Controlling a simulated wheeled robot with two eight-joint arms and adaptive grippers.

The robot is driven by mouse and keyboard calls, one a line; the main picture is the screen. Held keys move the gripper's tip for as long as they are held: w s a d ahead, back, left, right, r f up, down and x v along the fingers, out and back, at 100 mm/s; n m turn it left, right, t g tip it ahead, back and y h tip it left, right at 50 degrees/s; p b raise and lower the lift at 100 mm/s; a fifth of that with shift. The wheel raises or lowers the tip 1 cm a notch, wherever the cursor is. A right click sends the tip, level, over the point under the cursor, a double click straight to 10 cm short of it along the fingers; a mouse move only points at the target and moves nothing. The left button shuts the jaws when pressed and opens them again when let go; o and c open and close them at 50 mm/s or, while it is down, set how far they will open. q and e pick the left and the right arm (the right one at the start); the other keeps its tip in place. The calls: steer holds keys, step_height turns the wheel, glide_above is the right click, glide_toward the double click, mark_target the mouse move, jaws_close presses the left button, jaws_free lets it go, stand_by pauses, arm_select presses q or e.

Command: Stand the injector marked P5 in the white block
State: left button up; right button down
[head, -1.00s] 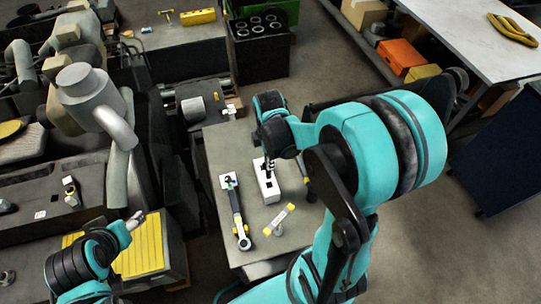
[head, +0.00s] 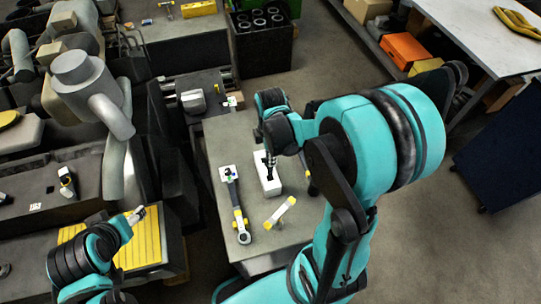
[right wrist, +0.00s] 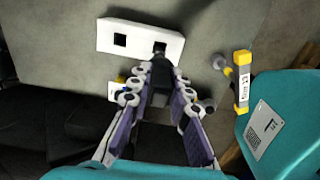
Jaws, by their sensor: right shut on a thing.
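The white block (head: 273,187) lies on the grey bench, and the right wrist view shows two square holes in its face (right wrist: 140,38).
A white piece with yellow ends (head: 279,212) lies right of a yellow-banded wrench (head: 237,208) on the bench (head: 215,145); it also shows in the wrist view (right wrist: 241,80). Engine parts crowd the left.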

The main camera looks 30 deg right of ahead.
mark_target(271, 172)
steer(key=shift+f, duration=0.2)
stand_by(0.4)
steer(key=shift+f+b, duration=4.8)
steer(key=shift+f, duration=0.2)
steer(key=c, duration=1.3)
jaws_free()
steer(key=shift+r, duration=0.1)
step_height(271, 172, up, 12)
steer(key=shift+f, duration=0.1)
